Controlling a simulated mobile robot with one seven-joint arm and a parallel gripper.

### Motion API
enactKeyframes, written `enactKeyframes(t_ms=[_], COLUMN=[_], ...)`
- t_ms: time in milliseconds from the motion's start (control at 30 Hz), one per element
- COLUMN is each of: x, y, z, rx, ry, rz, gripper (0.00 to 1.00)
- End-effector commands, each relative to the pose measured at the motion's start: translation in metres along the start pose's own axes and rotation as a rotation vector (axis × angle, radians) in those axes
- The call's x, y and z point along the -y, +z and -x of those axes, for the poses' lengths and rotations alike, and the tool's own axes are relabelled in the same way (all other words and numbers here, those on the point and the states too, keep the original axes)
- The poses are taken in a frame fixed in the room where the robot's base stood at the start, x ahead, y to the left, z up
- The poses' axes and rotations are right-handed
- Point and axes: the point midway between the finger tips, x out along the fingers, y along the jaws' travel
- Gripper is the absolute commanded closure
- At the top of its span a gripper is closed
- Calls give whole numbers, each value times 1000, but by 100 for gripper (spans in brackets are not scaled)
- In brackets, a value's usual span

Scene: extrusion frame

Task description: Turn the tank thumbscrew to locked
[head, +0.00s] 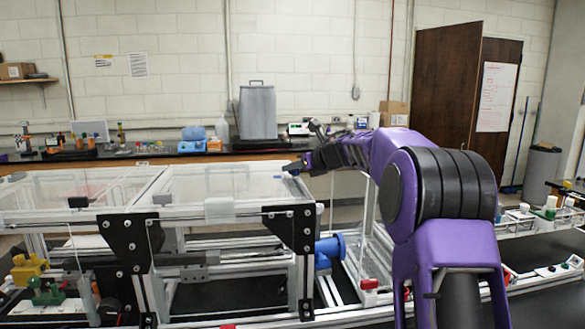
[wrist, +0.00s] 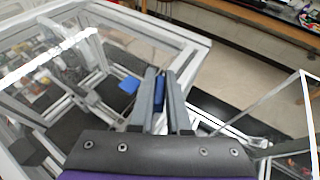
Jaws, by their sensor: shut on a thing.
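My gripper (head: 298,165) is at the back right corner of the clear-topped tank (head: 225,212) in the head view, with my purple arm reaching in from the right. In the wrist view my gripper (wrist: 162,76) has its two grey fingers on either side of a small blue piece (wrist: 160,92), which looks like the thumbscrew. The fingers are shut on it, beside the tank's pale frame edge. The fingers hide much of the blue piece, and I cannot tell its turn angle.
A blue cylindrical part (head: 330,250) sits lower, right of the black corner plate (head: 290,230). A back bench holds a grey bin (head: 257,112) and several small items. Coloured valves (head: 28,268) stand at the front left. Open floor (wrist: 250,75) lies beyond the frame.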

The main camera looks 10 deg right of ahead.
Motion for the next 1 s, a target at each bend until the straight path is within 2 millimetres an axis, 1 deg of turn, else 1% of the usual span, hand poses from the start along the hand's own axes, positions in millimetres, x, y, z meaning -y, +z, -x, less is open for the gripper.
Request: enactKeyframes(t_ms=[167,600,1000], x=[-2,-2,-1], y=[0,0,-1], z=[0,-1,-1], rx=[-2,-3,-3], ry=[-44,-274,-422], rz=[-18,-111,-171], gripper=[100,100,100])
